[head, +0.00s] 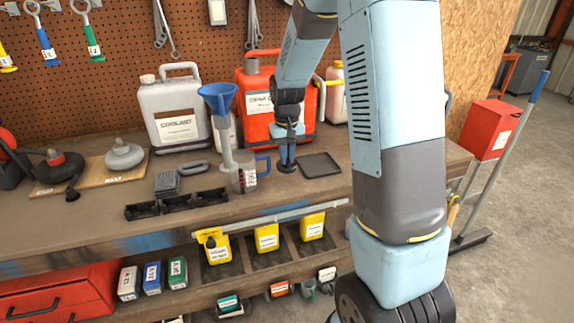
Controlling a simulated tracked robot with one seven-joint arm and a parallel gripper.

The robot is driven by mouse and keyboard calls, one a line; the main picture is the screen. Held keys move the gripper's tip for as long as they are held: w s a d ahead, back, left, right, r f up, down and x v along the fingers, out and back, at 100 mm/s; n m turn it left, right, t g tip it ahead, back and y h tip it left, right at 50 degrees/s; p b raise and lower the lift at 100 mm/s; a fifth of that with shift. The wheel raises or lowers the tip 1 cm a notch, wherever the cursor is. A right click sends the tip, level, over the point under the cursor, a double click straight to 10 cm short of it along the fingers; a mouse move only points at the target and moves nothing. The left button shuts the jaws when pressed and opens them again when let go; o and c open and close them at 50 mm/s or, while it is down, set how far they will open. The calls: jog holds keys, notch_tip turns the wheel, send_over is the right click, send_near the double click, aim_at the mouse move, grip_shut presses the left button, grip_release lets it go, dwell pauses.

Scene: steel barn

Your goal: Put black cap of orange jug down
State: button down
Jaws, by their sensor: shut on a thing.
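The orange jug (256,86) stands at the back of the workbench, partly hidden behind my arm. It has a white label. My gripper (287,158) points down in front of the jug, close to the bench top. It is shut on the black cap (286,169), which shows small and dark at the fingertips. I cannot tell whether the cap touches the bench. A flat black tray (320,164) lies on the bench just right of my gripper.
A clear measuring cup with a blue handle (247,176) and a blue funnel (217,92) stand close left of my gripper. A grey coolant jug (174,113) is at back left. Black bins (177,203) lie along the front edge. A pale jug (336,95) stands at back right.

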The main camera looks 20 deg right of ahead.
jog(key=shift+w+f, duration=0.3)
jog(key=shift+f, duration=1.6)
jog(key=c, duration=1.2)
grip_release()
jog(key=shift+o, duration=0.2)
